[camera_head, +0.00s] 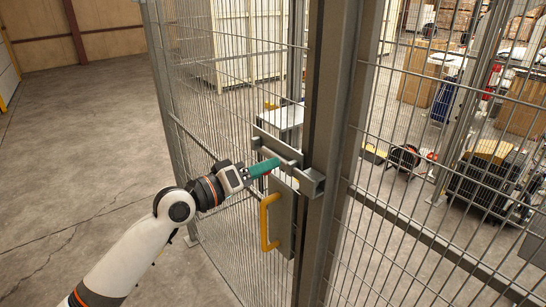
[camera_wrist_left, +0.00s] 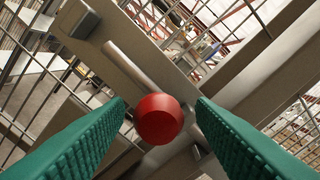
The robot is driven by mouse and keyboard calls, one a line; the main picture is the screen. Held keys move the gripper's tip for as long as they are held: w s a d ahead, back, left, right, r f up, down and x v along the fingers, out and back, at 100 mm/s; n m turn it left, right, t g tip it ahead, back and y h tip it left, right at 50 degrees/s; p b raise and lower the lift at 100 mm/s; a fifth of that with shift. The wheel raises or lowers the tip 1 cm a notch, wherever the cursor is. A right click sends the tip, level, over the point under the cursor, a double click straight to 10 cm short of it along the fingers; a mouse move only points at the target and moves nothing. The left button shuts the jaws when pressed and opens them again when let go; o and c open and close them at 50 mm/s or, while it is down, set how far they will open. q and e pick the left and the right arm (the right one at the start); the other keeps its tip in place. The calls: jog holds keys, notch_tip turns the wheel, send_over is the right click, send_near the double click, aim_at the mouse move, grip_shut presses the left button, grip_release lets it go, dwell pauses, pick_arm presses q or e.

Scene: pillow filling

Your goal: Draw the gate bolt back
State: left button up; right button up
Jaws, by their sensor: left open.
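The gate bolt (camera_head: 279,149) is a grey metal bar assembly on the mesh gate, beside the post. In the left wrist view its round rod (camera_wrist_left: 135,62) runs diagonally, and a red ball knob (camera_wrist_left: 158,119) stands out toward the camera. My left gripper (camera_head: 276,164), with green ribbed fingers, reaches the bolt from the left. In the left wrist view my left gripper (camera_wrist_left: 162,106) is open, one finger on each side of the knob, with gaps showing. I cannot tell how deep the knob sits between the fingertips. My right gripper is not in view.
A yellow pull handle (camera_head: 265,222) on a grey plate is just below the bolt. A thick grey post (camera_head: 328,120) stands right of the gate, with more mesh fence (camera_head: 390,240) beyond. Machines and boxes lie behind the fence. The concrete floor (camera_head: 80,130) at left is clear.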

aim_at(262, 150)
pick_arm(q)
jog(key=shift+x, duration=1.2)
jog(key=shift+w+d+p, duration=0.3)
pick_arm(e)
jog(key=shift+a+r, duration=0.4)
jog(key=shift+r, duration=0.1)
